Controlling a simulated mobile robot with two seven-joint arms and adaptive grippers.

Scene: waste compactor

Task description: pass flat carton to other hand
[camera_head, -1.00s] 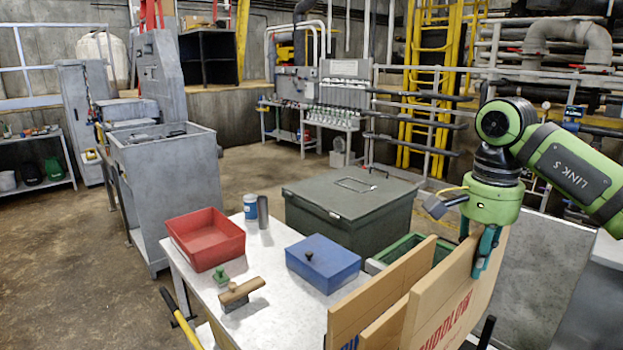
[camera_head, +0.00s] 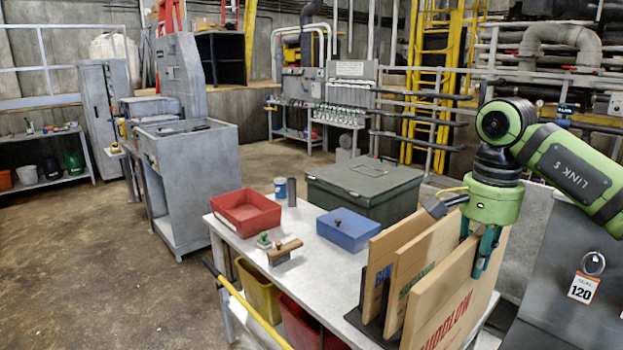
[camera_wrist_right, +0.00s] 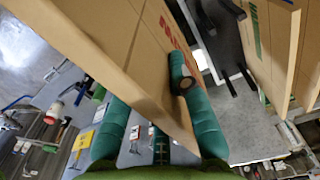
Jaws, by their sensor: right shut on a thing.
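My right gripper (camera_head: 484,258) is shut on the top edge of a flat carton (camera_head: 450,306), a tan sheet with red lettering. The carton stands upright at the right front of the table, and its lower end is cut off by the picture. In the right wrist view, the green fingers (camera_wrist_right: 150,110) straddle the carton (camera_wrist_right: 110,50). Two more flat cartons stand upright beside it, one with green lettering (camera_head: 425,256) and one with blue lettering (camera_head: 385,250). I cannot tell whether the held carton touches its support. My left gripper is not in view.
The white table (camera_head: 312,272) also holds a red tray (camera_head: 246,222), a blue box (camera_head: 348,236), stamps (camera_head: 284,252) and a dark green chest (camera_head: 365,205). Yellow (camera_head: 259,292) and red (camera_head: 305,325) bins sit below its left edge. Open floor lies left.

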